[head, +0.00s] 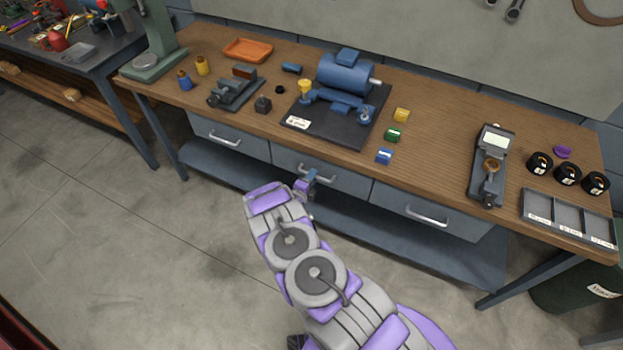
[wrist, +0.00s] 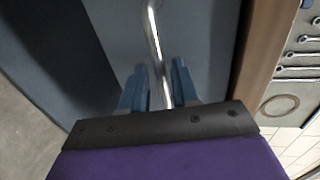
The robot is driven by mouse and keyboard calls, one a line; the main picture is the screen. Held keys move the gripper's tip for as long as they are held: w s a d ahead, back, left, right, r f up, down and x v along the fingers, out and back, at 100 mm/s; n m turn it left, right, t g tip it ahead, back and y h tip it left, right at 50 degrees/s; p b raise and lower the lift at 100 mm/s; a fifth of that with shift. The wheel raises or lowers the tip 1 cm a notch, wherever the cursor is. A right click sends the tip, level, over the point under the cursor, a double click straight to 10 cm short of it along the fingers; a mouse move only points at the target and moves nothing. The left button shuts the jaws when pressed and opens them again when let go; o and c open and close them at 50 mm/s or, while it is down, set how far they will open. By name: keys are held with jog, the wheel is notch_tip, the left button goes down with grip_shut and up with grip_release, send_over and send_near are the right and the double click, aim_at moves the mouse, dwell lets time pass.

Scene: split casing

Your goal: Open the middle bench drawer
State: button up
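The middle bench drawer (head: 345,181) is a grey-blue front under the wooden bench top, between two like drawers. It looks closed, level with its neighbours. Its metal bar handle (wrist: 153,35) shows in the wrist view and runs down between my gripper's two blue fingers. My gripper (wrist: 160,85) is around the handle, one finger on each side, with narrow gaps that look open. In the head view my gripper (head: 307,184) is at the drawer front, and my arm and fingers hide part of the handle.
The left drawer (head: 230,137) and right drawer (head: 430,211) look closed, each with a bar handle. A lower shelf (head: 400,239) runs beneath them. The bench top carries a blue motor (head: 345,74) and small parts. The floor in front of the bench is clear to the left.

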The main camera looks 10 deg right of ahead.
jog(key=c, duration=0.4)
jog(key=shift+d, duration=0.1)
grip_shut()
jog(key=shift+s, duration=0.1)
jog(key=shift+s+f, duration=0.1)
jog(key=f+b+v, duration=0.2)
jog(key=v, duration=1)
jog(key=s+f+b+v, duration=0.1)
jog(key=f+b+v, duration=0.2)
jog(key=v, duration=1)
jog(key=shift+a, duration=0.25)
jog(key=shift+s+f, duration=0.15)
jog(key=o, duration=0.6)
grip_release()
jog(key=shift+w+a, duration=0.1)
jog(key=shift+w, duration=0.1)
